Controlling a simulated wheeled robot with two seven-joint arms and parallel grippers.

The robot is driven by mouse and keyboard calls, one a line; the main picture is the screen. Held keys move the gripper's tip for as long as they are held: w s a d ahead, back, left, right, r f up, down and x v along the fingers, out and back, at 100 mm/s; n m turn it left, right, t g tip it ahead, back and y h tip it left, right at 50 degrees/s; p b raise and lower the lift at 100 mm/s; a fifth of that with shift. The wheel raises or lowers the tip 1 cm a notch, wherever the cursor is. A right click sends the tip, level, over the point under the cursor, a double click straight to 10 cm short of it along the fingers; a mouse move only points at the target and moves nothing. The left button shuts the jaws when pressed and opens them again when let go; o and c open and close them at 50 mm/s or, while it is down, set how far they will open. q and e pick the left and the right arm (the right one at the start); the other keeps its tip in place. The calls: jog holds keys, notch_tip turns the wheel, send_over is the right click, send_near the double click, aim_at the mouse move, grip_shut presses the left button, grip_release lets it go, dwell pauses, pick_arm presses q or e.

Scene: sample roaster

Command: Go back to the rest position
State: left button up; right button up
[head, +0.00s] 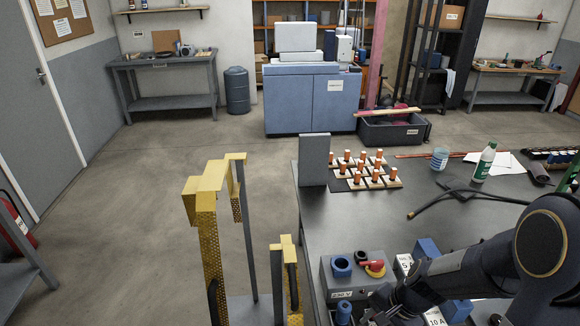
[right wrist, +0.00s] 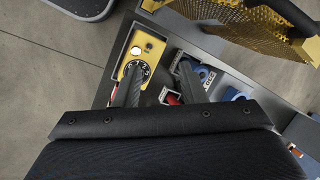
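My right arm (head: 480,265) comes in from the right in the head view, low over the front of the dark table (head: 440,235). I cannot tell how high above these the fingers are. My left gripper is in neither view.
A control box (head: 340,268) with a red handle (head: 375,268) stands at the table's near left. Yellow perforated uprights (head: 207,235) stand left of it. Orange-topped pieces (head: 375,175), a grey block (head: 314,160) and a green-labelled bottle (head: 484,163) are farther back. Floor at left is open.

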jog(key=s+r+n+t, duration=0.4)
jog(key=s+r+n, duration=0.5)
jog(key=s+r, duration=0.5)
notch_tip(320, 180, up, 3)
jog(key=shift+s+d+f+t, duration=0.1)
jog(key=shift+s+d+t, duration=0.1)
jog(key=shift+s+t, duration=0.15)
dwell(0.6)
